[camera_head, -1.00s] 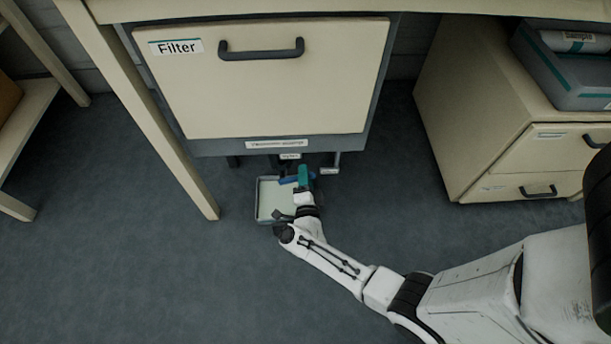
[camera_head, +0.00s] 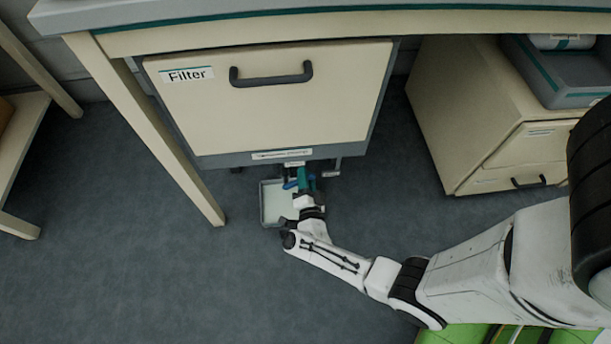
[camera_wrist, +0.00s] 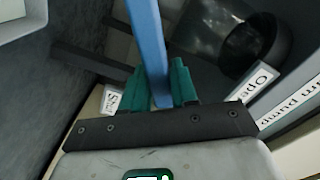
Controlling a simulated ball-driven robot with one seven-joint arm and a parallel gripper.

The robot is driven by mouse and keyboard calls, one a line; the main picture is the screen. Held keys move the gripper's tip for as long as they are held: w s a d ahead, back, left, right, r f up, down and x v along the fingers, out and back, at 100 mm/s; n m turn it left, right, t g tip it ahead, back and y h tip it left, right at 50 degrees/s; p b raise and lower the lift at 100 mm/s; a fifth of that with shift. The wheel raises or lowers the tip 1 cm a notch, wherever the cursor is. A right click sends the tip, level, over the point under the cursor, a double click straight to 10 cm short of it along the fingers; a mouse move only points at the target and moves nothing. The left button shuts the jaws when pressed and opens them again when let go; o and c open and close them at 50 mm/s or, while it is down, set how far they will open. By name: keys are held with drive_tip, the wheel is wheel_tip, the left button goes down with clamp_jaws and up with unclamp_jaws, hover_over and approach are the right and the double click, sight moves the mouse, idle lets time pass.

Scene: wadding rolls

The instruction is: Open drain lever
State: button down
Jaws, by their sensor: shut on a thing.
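The blue drain lever (camera_head: 290,184) sits low under the drawer unit in the head view, small and partly hidden by my gripper (camera_head: 305,182). In the wrist view the lever (camera_wrist: 148,35) is a long blue bar running up from between the teal fingers of my gripper (camera_wrist: 160,80). The fingers are shut on it, one on each side. A label reading "Open" (camera_wrist: 259,85) is to the right of the fingers. A partly covered label starting with "S" (camera_wrist: 111,99) is to the left.
A shallow pale tray (camera_head: 265,207) lies on the floor beside my gripper. Above is the "Filter" drawer (camera_head: 285,115) with a dark handle. A table leg (camera_head: 165,150) stands left and a drawer cabinet (camera_head: 440,130) right. Open floor lies at the front left.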

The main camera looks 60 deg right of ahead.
drive_tip(key=c, duration=1)
unclamp_jaws()
drive_tip(key=shift+o, duration=0.2)
drive_tip(key=shift+a, duration=0.1)
drive_tip(key=p+v, duration=0.2)
drive_tip(key=v, duration=0.8)
drive_tip(key=shift+s+a+p, duration=0.25)
drive_tip(key=shift+s+p, duration=0.05)
drive_tip(key=shift+p, duration=0.1)
drive_tip(key=shift+c, duration=0.2)
